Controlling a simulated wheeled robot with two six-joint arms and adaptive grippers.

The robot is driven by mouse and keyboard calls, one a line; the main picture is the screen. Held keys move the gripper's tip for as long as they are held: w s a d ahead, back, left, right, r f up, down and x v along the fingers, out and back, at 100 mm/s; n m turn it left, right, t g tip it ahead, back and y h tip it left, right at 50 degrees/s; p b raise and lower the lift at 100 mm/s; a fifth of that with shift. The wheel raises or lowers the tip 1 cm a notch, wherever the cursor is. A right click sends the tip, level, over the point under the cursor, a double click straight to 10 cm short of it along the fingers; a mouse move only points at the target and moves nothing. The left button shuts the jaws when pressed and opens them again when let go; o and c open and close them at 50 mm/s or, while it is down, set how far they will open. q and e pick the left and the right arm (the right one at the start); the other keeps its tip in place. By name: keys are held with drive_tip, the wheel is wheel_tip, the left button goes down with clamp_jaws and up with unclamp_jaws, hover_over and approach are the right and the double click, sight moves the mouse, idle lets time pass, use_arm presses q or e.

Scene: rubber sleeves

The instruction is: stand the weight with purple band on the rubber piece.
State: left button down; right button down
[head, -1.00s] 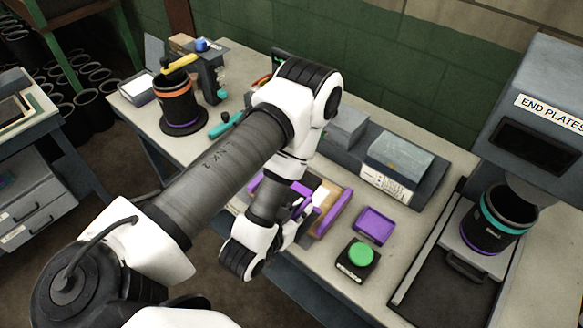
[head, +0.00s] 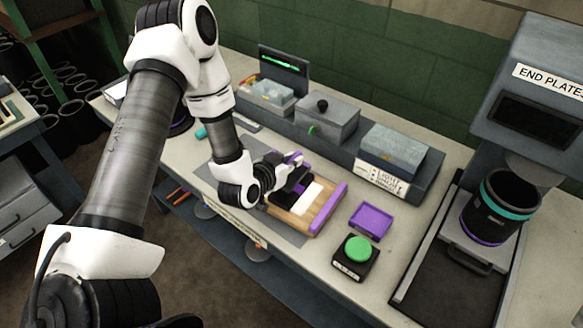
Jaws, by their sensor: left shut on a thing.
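My left gripper (head: 284,168) is over the back left of a wooden tray (head: 288,217) with a purple strip along its right end. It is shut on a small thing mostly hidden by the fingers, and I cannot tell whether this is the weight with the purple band. Dark surfaces show under the fingers, beside a white patch (head: 308,198) in the tray. I cannot pick out the rubber piece for certain. A black cylinder (head: 498,208) with a teal band and a purple lower ring stands at the right. My right gripper is not in view.
A purple square dish (head: 371,221) and a green button on a black box (head: 356,256) are right of the tray. Grey boxes (head: 327,124) line the back. The END PLATES machine (head: 535,110) rises at the right. My left arm hides much of the table's left.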

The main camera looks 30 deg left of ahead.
sight(292, 173)
use_arm(q)
wheel_tip(292, 173, down, 2)
drive_tip(key=shift+f+p, duration=0.25)
drive_tip(key=shift+p, duration=0.1)
drive_tip(key=shift+d+f, duration=0.1)
drive_tip(key=shift+f, duration=0.2)
drive_tip(key=shift+f, duration=0.15)
drive_tip(key=c, duration=1.2)
unclamp_jaws()
drive_tip(key=shift+s, duration=0.1)
